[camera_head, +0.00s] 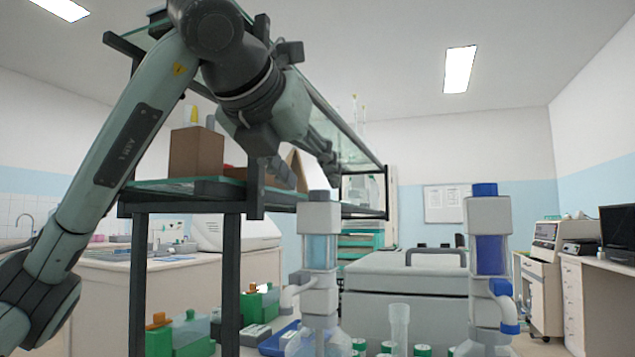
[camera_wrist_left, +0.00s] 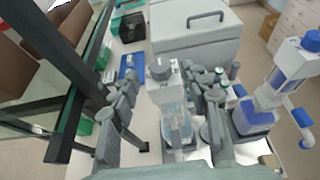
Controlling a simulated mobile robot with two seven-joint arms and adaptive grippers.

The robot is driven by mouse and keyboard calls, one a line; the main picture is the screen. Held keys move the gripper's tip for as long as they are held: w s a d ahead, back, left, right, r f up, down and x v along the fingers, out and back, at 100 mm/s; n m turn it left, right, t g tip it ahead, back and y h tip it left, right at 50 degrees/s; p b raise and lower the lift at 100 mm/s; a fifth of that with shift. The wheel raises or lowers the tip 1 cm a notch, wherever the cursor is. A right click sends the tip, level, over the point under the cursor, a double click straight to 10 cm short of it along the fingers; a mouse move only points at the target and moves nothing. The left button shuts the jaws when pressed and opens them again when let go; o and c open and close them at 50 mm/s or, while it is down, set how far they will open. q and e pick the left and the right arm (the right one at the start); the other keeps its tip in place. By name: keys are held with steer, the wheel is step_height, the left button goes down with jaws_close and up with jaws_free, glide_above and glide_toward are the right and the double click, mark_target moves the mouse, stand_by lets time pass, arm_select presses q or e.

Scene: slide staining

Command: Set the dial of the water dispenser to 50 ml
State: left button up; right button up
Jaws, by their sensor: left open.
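The water dispenser (camera_head: 320,250), with pale blue liquid in its clear column and a grey-white head, stands at the lower middle of the head view. It also shows in the left wrist view (camera_wrist_left: 172,100), with a round grey top facing the camera. My left gripper (camera_head: 326,158) is above the dispenser's head, pointing down and apart from it as far as I can see. In the left wrist view its open fingers (camera_wrist_left: 165,96) lie on either side of the dispenser in the picture. The dial's setting cannot be read. My right gripper is not in view.
A second dispenser (camera_head: 489,250) with dark blue liquid and a blue cap stands to the right. A dark-framed glass shelf (camera_head: 240,190) with brown boxes is close on the left. A clear tube (camera_head: 399,325) and several green-capped bottles stand between the dispensers. A large grey box (camera_head: 405,290) is behind.

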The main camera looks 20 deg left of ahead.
mark_target(320, 196)
arm_select(q)
steer(key=shift+x, duration=1.85)
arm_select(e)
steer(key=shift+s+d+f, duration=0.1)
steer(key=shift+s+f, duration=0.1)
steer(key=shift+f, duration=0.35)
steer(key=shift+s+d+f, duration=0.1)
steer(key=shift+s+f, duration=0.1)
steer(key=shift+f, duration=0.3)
arm_select(q)
steer(key=shift+c, duration=0.3)
jaws_close()
steer(key=shift+h, duration=0.3)
